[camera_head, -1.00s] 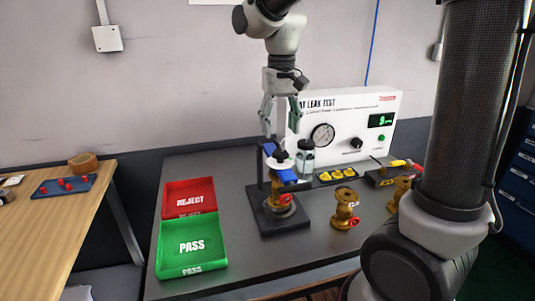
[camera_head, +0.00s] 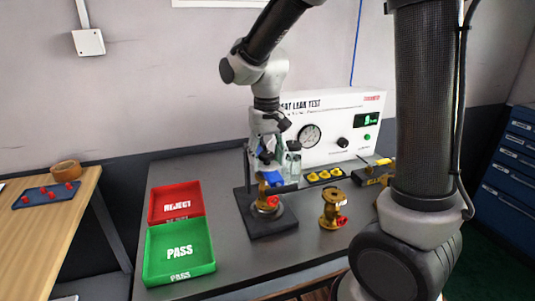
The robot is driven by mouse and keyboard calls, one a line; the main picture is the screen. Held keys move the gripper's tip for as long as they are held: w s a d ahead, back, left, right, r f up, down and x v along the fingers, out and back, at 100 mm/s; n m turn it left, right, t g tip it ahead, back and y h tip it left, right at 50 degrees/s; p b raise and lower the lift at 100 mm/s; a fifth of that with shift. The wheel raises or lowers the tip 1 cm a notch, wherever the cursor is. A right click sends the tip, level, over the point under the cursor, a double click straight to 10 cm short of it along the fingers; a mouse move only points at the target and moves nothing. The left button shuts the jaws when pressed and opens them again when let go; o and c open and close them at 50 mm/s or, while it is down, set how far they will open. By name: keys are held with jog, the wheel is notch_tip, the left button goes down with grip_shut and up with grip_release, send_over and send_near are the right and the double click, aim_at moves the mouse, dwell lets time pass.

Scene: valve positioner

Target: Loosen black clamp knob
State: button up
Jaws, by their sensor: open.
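The clamp fixture has a black base plate (camera_head: 259,221) and a blue bracket (camera_head: 271,178). A brass valve (camera_head: 268,202) with a red part sits in it, upright under the bracket. My gripper (camera_head: 266,168) points down over the top of the fixture, with its open fingers low around the spot where the black clamp knob sits. The fingers hide most or all of the knob. I cannot tell whether they touch it.
A glass jar (camera_head: 294,158) stands close to the gripper's right. The leak test panel (camera_head: 330,130) is behind. Another brass valve (camera_head: 332,210) stands to the right. A red reject tray (camera_head: 176,203) and green pass tray (camera_head: 180,254) are at the left. Bare table lies in front.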

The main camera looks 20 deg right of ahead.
jog(key=m, duration=0.7)
grip_shut()
jog(key=n, duration=0.4)
jog(key=shift+s, duration=0.1)
jog(key=n, duration=1)
jog(key=shift+s+f, duration=0.1)
grip_release()
